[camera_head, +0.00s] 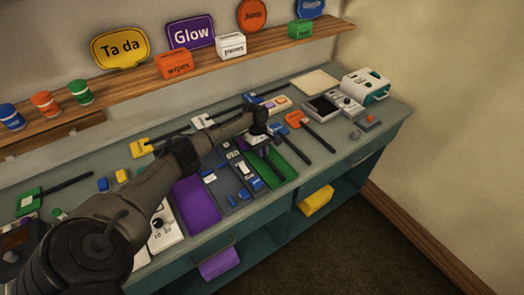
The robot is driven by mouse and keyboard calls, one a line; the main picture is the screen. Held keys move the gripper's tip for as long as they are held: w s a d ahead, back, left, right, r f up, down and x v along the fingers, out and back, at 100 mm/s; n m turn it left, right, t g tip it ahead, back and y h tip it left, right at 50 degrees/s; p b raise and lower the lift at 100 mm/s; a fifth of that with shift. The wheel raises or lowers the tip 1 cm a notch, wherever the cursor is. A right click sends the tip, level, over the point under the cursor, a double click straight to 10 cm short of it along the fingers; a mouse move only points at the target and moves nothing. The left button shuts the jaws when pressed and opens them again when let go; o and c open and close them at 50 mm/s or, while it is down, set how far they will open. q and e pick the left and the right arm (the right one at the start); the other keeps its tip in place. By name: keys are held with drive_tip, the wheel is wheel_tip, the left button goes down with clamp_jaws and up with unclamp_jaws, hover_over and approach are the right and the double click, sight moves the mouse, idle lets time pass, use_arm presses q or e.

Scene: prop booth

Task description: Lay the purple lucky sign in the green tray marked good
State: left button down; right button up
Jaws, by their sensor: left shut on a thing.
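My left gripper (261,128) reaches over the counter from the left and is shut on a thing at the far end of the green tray. A small dark purple piece, seemingly the purple lucky sign (257,145), shows just below the fingers. It is mostly hidden by the gripper, and I cannot read its lettering or tell whether it touches the tray. The green tray (277,166) lies on the counter, its near part bare; no "good" marking can be read. My right gripper is not in view.
A purple tray (196,203) and a grey tray with small blue and white items (232,178) lie left of the green tray. An orange paddle sign (297,119) lies right. A shelf (215,62) behind holds signs and boxes. The counter's front edge is close.

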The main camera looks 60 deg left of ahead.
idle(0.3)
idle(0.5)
use_arm(q)
drive_tip(key=c, duration=0.9)
unclamp_jaws()
drive_tip(key=shift+o, duration=0.2)
drive_tip(key=shift+p, duration=0.3)
wheel_tip(320, 180, up, 3)
drive_tip(key=p, duration=0.3)
drive_tip(key=shift+p, duration=0.3)
wheel_tip(320, 180, up, 5)
drive_tip(key=p, duration=0.5)
drive_tip(key=shift+p, duration=0.4)
